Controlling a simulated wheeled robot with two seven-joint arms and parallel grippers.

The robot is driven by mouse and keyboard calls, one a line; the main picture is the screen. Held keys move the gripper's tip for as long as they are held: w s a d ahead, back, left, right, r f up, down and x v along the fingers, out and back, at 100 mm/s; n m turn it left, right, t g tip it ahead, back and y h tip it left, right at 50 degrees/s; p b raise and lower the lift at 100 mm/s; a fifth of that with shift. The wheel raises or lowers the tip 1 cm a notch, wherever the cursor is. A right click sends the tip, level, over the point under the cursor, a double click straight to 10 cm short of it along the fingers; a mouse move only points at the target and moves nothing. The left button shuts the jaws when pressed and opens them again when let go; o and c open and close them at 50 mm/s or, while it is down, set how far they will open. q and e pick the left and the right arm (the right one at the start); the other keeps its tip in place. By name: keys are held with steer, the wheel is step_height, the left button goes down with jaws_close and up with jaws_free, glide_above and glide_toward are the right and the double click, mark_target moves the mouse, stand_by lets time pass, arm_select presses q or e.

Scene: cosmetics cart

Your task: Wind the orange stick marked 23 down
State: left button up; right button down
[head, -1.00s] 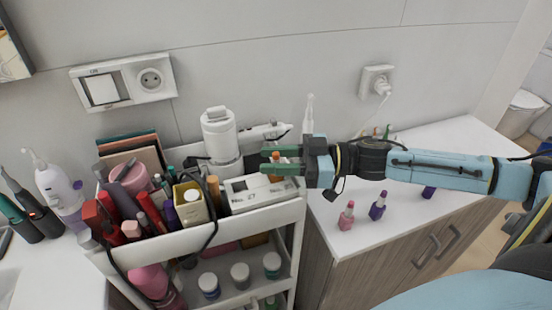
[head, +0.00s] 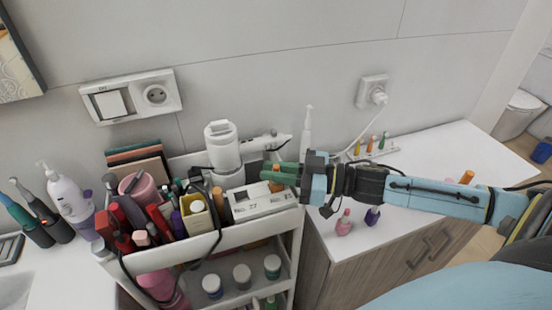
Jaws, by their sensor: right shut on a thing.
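My right gripper (head: 280,174) reaches in from the right over the cart's top tray, with its green fingers shut on a small orange stick (head: 276,184). The stick is above the right end of a white holder box (head: 262,204) with dark printed labels. The fingers hide much of the stick, and I cannot read a 23 on it. I cannot tell whether its lower end sits in the holder. My left gripper is not in view.
A white cylindrical device (head: 223,148) stands close left of the fingers, behind the holder. Cosmetics crowd the cart's left side. The counter on the right holds a small rack (head: 385,151) of coloured sticks, an orange-topped item (head: 467,177) and nail-polish bottles (head: 344,223). A wall socket (head: 374,90) is behind.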

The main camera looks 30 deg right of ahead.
steer(key=m+t+h+p, duration=0.1)
steer(key=p, duration=0.1)
steer(key=m+t+h+p, duration=0.1)
steer(key=h+p, duration=0.1)
steer(key=m+t+h+p, duration=0.1)
steer(key=m+h, duration=0.1)
steer(key=shift+r+t+p, duration=0.25)
steer(key=shift+t+p, duration=0.15)
steer(key=shift+f+m+t+h+p, duration=0.1)
steer(key=shift+m+t+h+p, duration=0.3)
steer(key=shift+m+h+p, duration=0.6)
steer(key=m+h, duration=0.1)
steer(key=h, duration=0.1)
steer(key=m+h+p, duration=0.1)
steer(key=h, duration=0.1)
steer(key=shift+m+t+h, duration=0.3)
steer(key=shift+t+h, duration=0.1)
steer(key=shift+f+m+h, duration=0.15)
steer(key=shift+m+h, duration=1.25)
steer(key=shift+h, duration=0.9)
steer(key=shift+m+g+h, duration=0.3)
steer(key=shift+h, duration=0.2)
steer(key=c, duration=1.4)
jaws_free()
steer(key=shift+c, duration=0.2)
